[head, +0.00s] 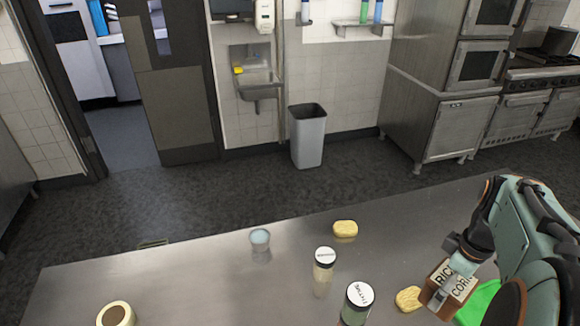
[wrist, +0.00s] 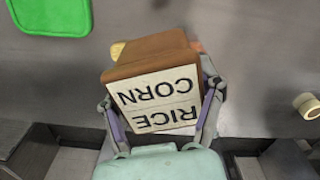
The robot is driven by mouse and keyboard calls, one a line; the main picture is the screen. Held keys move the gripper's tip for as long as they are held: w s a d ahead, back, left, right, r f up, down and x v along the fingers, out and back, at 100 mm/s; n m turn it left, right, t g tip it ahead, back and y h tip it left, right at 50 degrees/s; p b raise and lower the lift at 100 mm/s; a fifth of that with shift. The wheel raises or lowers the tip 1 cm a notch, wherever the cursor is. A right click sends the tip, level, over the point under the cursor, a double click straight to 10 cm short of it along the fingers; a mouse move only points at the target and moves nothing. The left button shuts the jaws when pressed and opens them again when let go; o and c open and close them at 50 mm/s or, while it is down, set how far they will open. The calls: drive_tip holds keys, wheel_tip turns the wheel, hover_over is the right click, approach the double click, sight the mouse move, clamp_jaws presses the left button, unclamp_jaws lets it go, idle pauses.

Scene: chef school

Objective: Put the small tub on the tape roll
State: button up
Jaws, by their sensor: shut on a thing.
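A small pale blue tub (head: 260,238) stands upright on the metal table, near its far edge. The cream tape roll (head: 116,314) with a brown centre lies at the front left, cut by the picture's bottom edge. A cream round thing that looks like the tape roll shows at the right of the wrist view (wrist: 308,106). My gripper (wrist: 160,100) is shut on a brown box labelled "RICE CORN" (wrist: 155,85), with a finger on either side. In the head view the box (head: 450,286) is at the right, far from tub and roll. Whether it touches the table is unclear.
Two jars with white lids, one pale (head: 324,275) and one greenish (head: 355,308), stand mid-table. Yellow sponge-like pieces lie behind them (head: 345,228) and beside the box (head: 408,299). A green flat item (head: 480,303) is at the right. The table between tub and tape roll is clear.

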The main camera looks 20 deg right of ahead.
drive_tip(key=w+a+n, duration=0.4)
drive_tip(key=w+a, duration=0.5)
drive_tip(key=a, duration=0.4)
drive_tip(key=w+a+n, duration=0.4)
drive_tip(key=w+a, duration=0.5)
drive_tip(key=a, duration=0.4)
drive_tip(key=s+a+f+n, duration=0.1)
drive_tip(key=s+a+n, duration=0.2)
drive_tip(key=a, duration=1)
drive_tip(key=s+a+n, duration=0.3)
drive_tip(key=s+a, duration=0.1)
drive_tip(key=a, duration=0.9)
approach(103, 320)
drive_tip(key=s+d, duration=0.1)
drive_tip(key=s+d+f, duration=0.1)
drive_tip(key=s+d, duration=0.1)
drive_tip(key=shift+s+d+f, duration=0.1)
drive_tip(key=shift+s, duration=0.15)
drive_tip(key=shift+w+a+f, duration=0.35)
drive_tip(key=shift+f, duration=1.75)
